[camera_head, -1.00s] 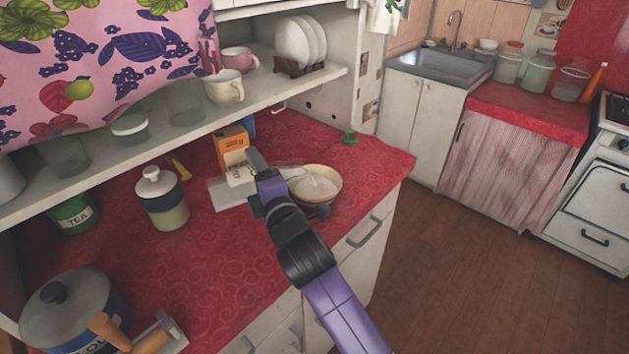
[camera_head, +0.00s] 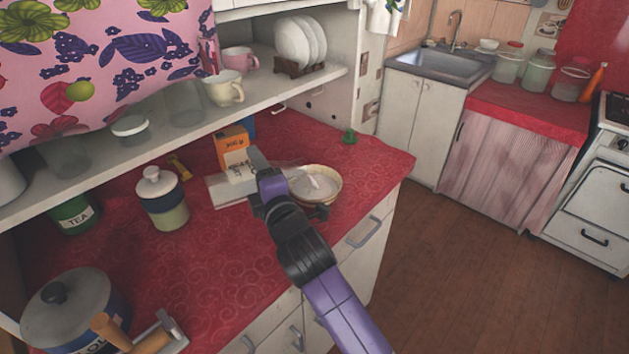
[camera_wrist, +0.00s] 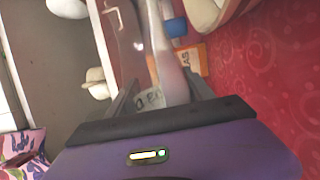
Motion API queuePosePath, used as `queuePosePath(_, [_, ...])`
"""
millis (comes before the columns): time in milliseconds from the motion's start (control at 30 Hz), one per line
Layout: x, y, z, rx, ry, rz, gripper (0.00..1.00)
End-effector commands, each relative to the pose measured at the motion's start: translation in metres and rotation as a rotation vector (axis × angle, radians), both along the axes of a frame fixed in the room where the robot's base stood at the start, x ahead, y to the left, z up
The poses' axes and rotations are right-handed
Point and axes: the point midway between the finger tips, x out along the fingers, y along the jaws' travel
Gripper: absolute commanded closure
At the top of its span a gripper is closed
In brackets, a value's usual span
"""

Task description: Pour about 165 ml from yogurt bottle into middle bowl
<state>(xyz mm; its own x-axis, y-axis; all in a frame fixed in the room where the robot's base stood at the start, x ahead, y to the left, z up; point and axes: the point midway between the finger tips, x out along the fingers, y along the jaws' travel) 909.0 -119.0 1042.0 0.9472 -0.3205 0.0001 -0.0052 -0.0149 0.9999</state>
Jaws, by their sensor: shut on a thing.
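My gripper (camera_head: 262,172) is shut on the yogurt bottle (camera_head: 290,171) above the counter. The bottle is pale and see-through and is tipped far over, its far end toward the bowl. It also shows between my fingers in the wrist view (camera_wrist: 168,70). The cream bowl (camera_head: 333,188) stands on the red counter just right of my gripper, with white contents in it; part of its left side is hidden by my gripper and the bottle. Its rim shows at the top of the wrist view (camera_wrist: 222,22). I see only this one bowl on the counter.
An orange box (camera_head: 231,141) and a white packet (camera_head: 238,166) stand close behind my gripper. A lidded jar (camera_head: 163,198), a green tea tin (camera_head: 74,214) and a blue pot (camera_head: 66,308) stand to the left. The shelf (camera_head: 200,118) overhangs the back. A green object (camera_head: 349,136) lies behind the bowl.

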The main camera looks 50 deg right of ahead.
Motion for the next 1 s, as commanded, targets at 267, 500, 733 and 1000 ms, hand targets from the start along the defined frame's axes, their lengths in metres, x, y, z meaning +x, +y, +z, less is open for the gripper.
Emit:
queuePosePath(267, [0.0,0.0,0.003,0.005,-0.006,0.0,1.0])
queuePosePath(500, [0.0,0.0,0.003,0.009,-0.007,0.0,1.0])
queuePosePath(733, [0.001,0.002,0.0,-0.156,0.048,0.0,1.0])
queuePosePath(1000, [0.005,0.017,-0.022,-0.315,0.1,0.001,1.0])
